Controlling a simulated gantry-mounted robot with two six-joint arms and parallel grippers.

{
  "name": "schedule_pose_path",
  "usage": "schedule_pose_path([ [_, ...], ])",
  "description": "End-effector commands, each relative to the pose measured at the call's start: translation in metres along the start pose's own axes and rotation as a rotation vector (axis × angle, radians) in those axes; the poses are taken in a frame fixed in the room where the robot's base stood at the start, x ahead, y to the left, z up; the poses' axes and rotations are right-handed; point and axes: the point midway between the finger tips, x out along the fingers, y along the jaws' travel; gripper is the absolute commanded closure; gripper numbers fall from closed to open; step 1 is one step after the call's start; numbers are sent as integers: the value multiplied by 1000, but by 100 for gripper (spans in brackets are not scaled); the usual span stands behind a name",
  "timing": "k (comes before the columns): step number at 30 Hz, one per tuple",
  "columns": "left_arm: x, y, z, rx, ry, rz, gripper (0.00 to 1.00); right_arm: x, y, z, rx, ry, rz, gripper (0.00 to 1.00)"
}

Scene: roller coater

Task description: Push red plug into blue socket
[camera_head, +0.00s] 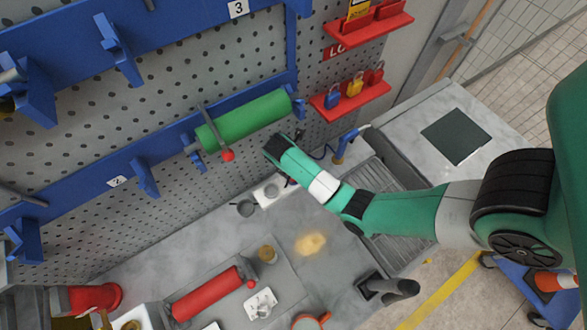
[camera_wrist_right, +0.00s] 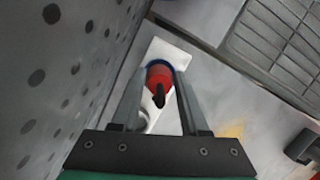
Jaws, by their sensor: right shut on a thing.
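In the right wrist view, the red plug (camera_wrist_right: 158,79) sits between the two fingers of my right gripper (camera_wrist_right: 161,78), which is shut on it. A dark piece sticks up from the plug's near end. The blue socket (camera_wrist_right: 157,64) shows as a blue rim around the plug's far end, on a white plate (camera_wrist_right: 167,48). The plug lines up with the socket; how deep it sits cannot be told. In the head view, the white plate (camera_head: 265,194) lies on the grey bench below my right wrist. The plug is mostly hidden there. My left gripper is not in view.
A perforated wall (camera_head: 160,100) stands close beside the right gripper. A green roller (camera_head: 245,118) hangs on the wall just above it. A red roller (camera_head: 207,293) lies on the bench in front. A grooved grey tray (camera_head: 395,240) is to the right.

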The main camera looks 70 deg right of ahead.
Motion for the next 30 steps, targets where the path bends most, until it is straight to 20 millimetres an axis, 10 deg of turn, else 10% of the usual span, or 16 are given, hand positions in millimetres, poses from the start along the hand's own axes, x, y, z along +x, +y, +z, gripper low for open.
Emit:
schedule_pose_path([
  [7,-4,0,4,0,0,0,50,5,0,-2,0,0,1,100],
  [8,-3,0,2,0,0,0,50,3,0,-1,0,0,0,50],
  [12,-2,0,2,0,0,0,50,3,0,-1,0,0,0,26],
  [23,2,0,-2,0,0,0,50,-3,0,1,0,0,0,26],
  [30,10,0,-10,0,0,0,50,-50,1,1,-1,1,6,26],
])
